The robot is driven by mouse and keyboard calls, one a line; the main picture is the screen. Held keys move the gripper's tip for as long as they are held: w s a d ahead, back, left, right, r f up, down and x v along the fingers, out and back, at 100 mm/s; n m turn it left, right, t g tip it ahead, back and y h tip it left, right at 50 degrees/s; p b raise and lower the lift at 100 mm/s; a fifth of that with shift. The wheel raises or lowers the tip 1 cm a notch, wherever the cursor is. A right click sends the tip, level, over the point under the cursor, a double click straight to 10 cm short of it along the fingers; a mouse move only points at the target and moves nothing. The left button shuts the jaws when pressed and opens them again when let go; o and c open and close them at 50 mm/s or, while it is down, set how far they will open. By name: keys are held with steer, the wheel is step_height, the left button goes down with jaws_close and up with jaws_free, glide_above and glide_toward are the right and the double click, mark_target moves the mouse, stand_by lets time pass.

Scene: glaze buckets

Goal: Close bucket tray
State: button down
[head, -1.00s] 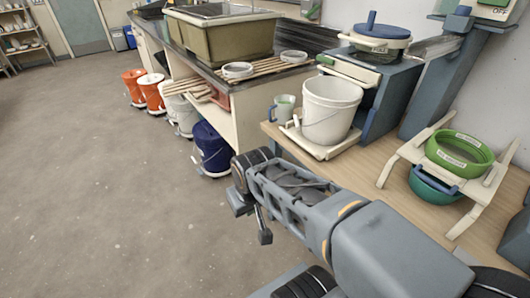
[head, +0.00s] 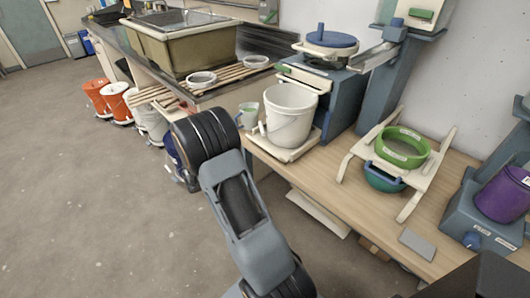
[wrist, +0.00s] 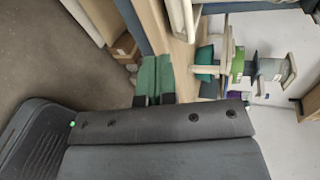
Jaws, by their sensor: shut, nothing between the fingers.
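A cream bucket tray (head: 284,153) lies at the left end of the wooden table in the head view, sticking out in front of a blue machine (head: 345,98). A white bucket (head: 291,115) stands upright on it, and a small cup (head: 248,116) with green in it is beside the bucket on the left. My gripper (wrist: 154,78) shows in the wrist view with its green fingers together and nothing between them. In the head view my arm stands in front of the table and I cannot make out the fingers. I cannot identify the tray in the wrist view.
A sieve stand with a green sieve (head: 402,147) is right of the tray on the wooden table (head: 330,192). A purple container (head: 505,195) is at the far right. Orange buckets (head: 114,101) stand on the floor at left. Cardboard boxes (wrist: 125,48) lie below the table.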

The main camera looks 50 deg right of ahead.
steer(key=n, duration=0.1)
glide_toward(266, 154)
steer(key=shift+n, duration=0.3)
steer(key=s+d, duration=0.2)
steer(key=d, duration=0.1)
steer(key=s+d, duration=0.1)
steer(key=d, duration=0.1)
steer(key=shift+d+f, duration=0.2)
steer(key=shift+f, duration=0.1)
steer(key=shift+d, duration=0.95)
